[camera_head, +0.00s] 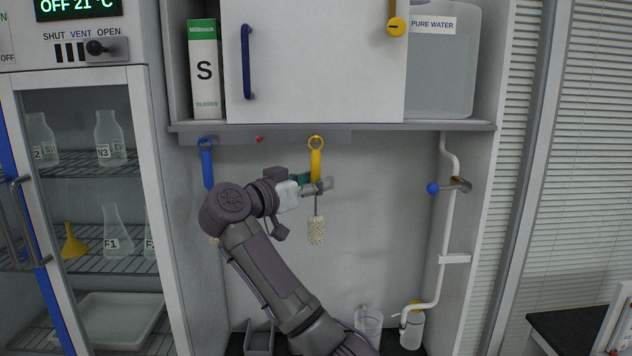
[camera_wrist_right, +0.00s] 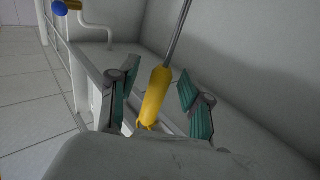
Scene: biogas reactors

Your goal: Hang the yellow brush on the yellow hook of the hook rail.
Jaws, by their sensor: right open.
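The yellow brush (camera_head: 316,165) hangs upright below the hook rail (camera_head: 290,137), bristle head down. Its top ring is at the rail's yellow hook position; the hook itself is too small to tell apart from the ring. My right gripper (camera_head: 322,185) is open around the lower handle. In the right wrist view the yellow handle (camera_wrist_right: 155,97) stands between the two green finger pads, with a gap on each side, so nothing grips it. My left gripper is not in view.
A blue brush (camera_head: 207,165) hangs at the rail's left end, partly behind my right arm. A small red hook (camera_head: 259,139) between them is bare. A white pipe (camera_head: 443,250) with a blue-knobbed valve (camera_head: 433,188) runs at right. A cabinet (camera_head: 315,60) is above. Beakers stand below.

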